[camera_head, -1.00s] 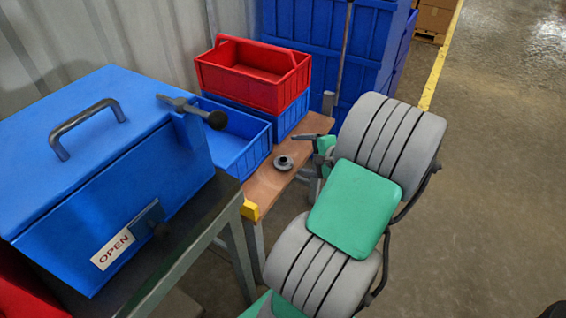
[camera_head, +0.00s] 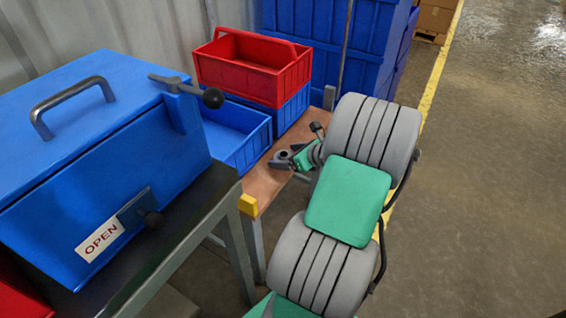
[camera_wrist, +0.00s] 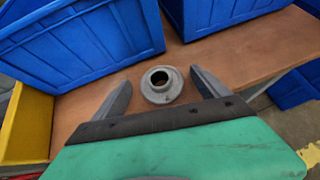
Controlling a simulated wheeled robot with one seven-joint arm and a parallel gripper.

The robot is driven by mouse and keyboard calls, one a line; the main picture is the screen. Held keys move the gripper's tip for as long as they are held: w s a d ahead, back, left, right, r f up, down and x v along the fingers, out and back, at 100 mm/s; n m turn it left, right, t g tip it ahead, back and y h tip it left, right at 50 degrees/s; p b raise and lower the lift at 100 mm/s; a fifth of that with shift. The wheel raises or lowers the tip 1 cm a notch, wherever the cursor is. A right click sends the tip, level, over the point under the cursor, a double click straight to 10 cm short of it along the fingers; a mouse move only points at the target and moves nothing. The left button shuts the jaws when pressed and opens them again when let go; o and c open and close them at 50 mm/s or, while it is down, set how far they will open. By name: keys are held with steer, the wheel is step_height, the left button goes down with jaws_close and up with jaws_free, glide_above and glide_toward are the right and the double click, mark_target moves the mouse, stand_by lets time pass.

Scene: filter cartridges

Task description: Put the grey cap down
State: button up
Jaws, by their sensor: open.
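The grey cap (camera_head: 282,154) is a round flanged piece with a raised collar and a dark hole. It sits upright on the brown bench top (camera_head: 262,188). In the wrist view the cap (camera_wrist: 161,96) lies between the tips of my gripper (camera_wrist: 160,79), with a visible gap to each finger. My gripper (camera_head: 288,160) is open and low over the bench at the cap. In the head view the fingers partly hide the cap's lower side.
Blue bins (camera_head: 236,128) and a red crate (camera_head: 252,76) stand along the bench's back. A blue box with a handle (camera_head: 95,140) and an "OPEN" label stands at left. Bare bench lies around the cap.

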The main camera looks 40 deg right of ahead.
steer(key=shift+c, duration=0.5)
steer(key=c, duration=1.5)
steer(key=shift+r, duration=0.15)
